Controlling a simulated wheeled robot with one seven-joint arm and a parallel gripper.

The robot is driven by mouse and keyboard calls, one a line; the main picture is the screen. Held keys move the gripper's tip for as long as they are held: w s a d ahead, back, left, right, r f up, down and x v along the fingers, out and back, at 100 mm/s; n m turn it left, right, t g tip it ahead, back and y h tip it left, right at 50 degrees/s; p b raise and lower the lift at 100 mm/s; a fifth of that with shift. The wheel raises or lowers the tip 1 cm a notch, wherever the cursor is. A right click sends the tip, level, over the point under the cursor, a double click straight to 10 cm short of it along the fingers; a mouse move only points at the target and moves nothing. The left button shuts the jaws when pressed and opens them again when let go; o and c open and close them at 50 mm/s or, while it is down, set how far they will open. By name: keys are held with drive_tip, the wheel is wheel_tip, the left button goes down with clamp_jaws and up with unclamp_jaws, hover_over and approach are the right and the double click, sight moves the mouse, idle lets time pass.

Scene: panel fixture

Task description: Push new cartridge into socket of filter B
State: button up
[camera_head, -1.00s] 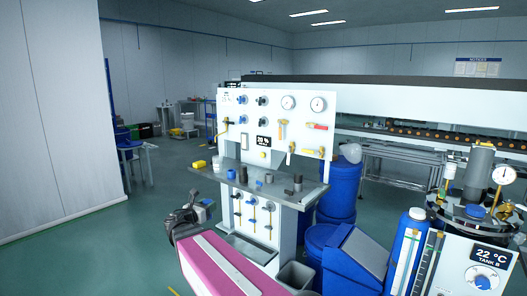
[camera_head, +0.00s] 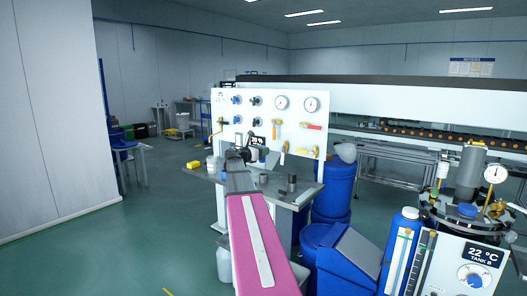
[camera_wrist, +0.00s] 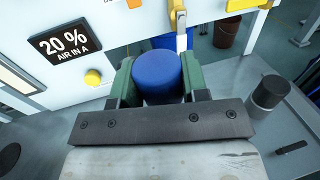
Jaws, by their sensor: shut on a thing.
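In the wrist view my gripper (camera_wrist: 160,82) has its green fingers on both sides of a blue cylinder (camera_wrist: 158,72), which looks like the cartridge. It is shut on the cylinder, whose rounded end faces the camera. The cylinder is in front of the white panel (camera_wrist: 110,30); its far end is hidden. In the head view my gripper (camera_head: 240,154) is above the grey shelf, before the panel (camera_head: 268,98), and its fingers are too small to read. I cannot make out the socket of filter B or whether the cylinder touches anything.
A dark grey cylinder (camera_wrist: 269,92) stands on the shelf to the right, with a small black piece (camera_wrist: 290,147) near it.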

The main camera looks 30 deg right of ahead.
sight(264, 161)
drive_tip(key=shift+d+r, duration=0.25)
drive_tip(key=shift+d, duration=0.25)
drive_tip(key=shift+a+f, duration=0.1)
drive_tip(key=shift+f, duration=2.8)
drive_tip(key=shift+f, duration=1.95)
drive_tip(key=shift+r, duration=0.1)
drive_tip(key=shift+r, duration=1.55)
drive_tip(key=shift+f, duration=0.6)
idle(0.4)
